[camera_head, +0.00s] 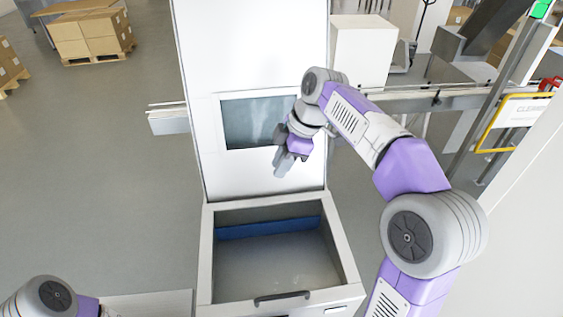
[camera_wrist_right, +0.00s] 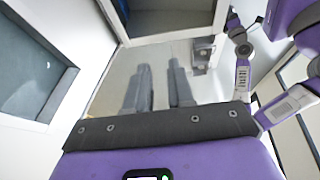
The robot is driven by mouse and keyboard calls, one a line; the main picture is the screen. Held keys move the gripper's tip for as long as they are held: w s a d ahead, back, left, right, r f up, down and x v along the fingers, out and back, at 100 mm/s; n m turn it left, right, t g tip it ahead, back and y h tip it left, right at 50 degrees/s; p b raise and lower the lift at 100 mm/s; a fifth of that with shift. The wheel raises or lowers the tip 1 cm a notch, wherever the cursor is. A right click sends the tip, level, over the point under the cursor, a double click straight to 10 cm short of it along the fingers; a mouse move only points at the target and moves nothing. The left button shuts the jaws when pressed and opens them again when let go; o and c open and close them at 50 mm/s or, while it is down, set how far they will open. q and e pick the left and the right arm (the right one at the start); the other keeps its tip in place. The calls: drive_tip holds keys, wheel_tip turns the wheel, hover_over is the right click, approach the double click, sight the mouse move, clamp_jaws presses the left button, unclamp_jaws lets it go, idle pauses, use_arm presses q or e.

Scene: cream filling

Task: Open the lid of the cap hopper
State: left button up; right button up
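The cap hopper is a white box-like frame (camera_head: 207,250) at the bottom centre of the head view. Its grey interior and a blue strip (camera_head: 268,228) at the back show through the top. I cannot tell whether a clear lid pane covers it. A dark handle (camera_head: 282,297) lies along its front edge. My right gripper (camera_head: 284,165) is above the hopper's back, in front of the upright white panel, apart from the handle. In the right wrist view its fingers (camera_wrist_right: 160,75) are spread with nothing between them. My left gripper is out of view.
The white panel (camera_head: 235,178) with a dark window (camera_head: 258,120) rises behind the hopper. A conveyor rail (camera_head: 440,103) runs at the right. Cartons (camera_head: 90,35) stand on a pallet at the back left. The floor at the left is clear.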

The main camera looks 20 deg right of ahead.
drive_tip(key=shift+s, duration=0.1)
clamp_jaws()
drive_tip(key=shift+c, duration=1.4)
unclamp_jaws()
drive_tip(key=o, duration=0.7)
drive_tip(key=shift+p+v, duration=0.55)
drive_tip(key=shift+v, duration=3.25)
